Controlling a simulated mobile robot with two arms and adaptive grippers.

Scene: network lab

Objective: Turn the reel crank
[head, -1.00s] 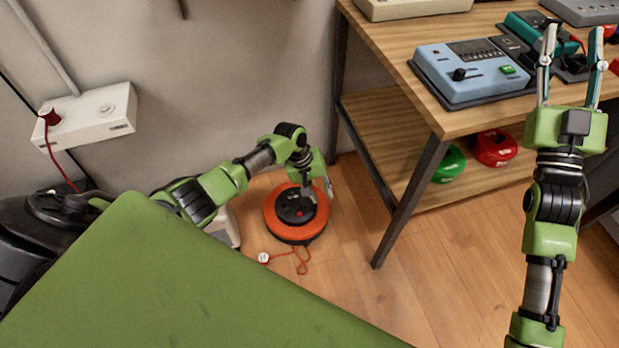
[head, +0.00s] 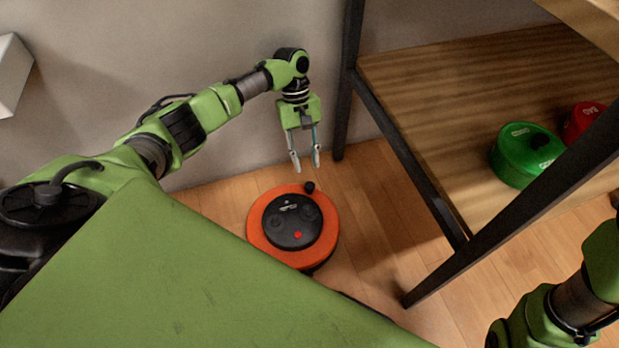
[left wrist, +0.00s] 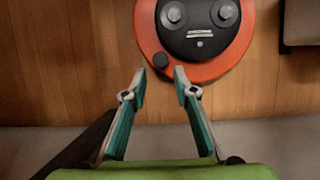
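The cable reel (head: 256,219) is an orange disc with a black hub (head: 292,222) and a red dot, lying on the wooden floor. Its crank knob (head: 310,187), small and black, stands at the rim on the side toward the wall. My left gripper (head: 306,165) points down just behind the knob, with its fingers apart and empty. In the left wrist view the reel (left wrist: 150,49) is at the top, and the knob (left wrist: 160,60) sits just beyond the gap between the open fingertips (left wrist: 160,73), apparently not touched. My right gripper is out of frame.
A shelf table's dark leg (head: 425,283) stands right of the reel. Its lower shelf (head: 440,85) holds a green round case (head: 523,155) and a red one (head: 585,121). The wall is close behind my left gripper. Floor (head: 375,215) is clear between reel and table.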

